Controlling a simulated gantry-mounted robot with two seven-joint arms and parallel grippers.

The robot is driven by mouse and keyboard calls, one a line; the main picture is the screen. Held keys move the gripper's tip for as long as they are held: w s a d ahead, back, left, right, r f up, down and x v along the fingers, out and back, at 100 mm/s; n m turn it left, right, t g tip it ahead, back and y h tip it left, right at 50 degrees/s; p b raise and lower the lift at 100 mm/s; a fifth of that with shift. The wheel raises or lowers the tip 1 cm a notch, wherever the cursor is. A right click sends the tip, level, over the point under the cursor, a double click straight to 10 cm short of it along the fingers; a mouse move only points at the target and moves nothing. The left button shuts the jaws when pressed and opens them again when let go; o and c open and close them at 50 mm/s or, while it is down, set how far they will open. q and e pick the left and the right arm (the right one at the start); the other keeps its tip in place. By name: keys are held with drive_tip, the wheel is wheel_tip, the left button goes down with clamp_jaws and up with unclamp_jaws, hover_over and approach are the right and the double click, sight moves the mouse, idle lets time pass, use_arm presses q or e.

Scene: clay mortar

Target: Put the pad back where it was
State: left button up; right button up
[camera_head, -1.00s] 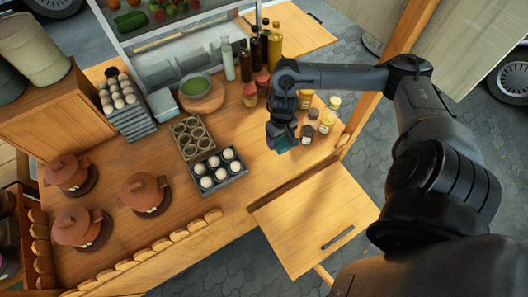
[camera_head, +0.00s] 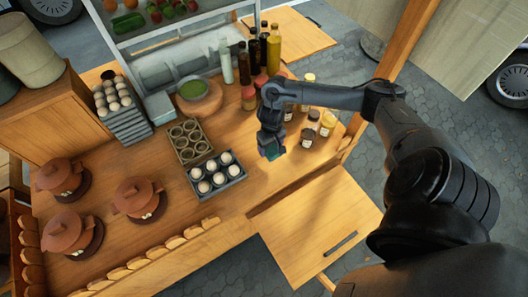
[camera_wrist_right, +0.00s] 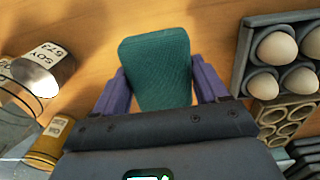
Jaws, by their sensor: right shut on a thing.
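The pad is a teal-green, textured, roughly rectangular piece, seen large in the right wrist view (camera_wrist_right: 155,70). My right gripper (camera_wrist_right: 160,88) is shut on the pad, with one purple finger on each side of it. In the head view the right gripper (camera_head: 270,150) points down over the wooden counter (camera_head: 235,210), right of the egg tray. The pad shows there only as a small green patch at the fingertips (camera_head: 274,151). I cannot tell whether it touches the counter. My left gripper is not in view.
An egg tray (camera_head: 217,175) and a tray of empty cups (camera_head: 189,141) stand left of the gripper. Several seasoning jars (camera_head: 308,135) stand close on its right. Dark and oily bottles (camera_head: 274,50) stand behind. The counter in front of the gripper is clear.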

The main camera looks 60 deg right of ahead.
drive_tip(key=w+f, duration=0.1)
drive_tip(key=w, duration=0.2)
drive_tip(key=shift+f, duration=0.4)
drive_tip(key=shift+f+b, duration=0.7)
drive_tip(key=shift+f, duration=0.85)
drive_tip(key=shift+d+f, duration=0.1)
drive_tip(key=shift+f, duration=0.35)
drive_tip(key=shift+f, duration=0.15)
drive_tip(key=o, duration=1)
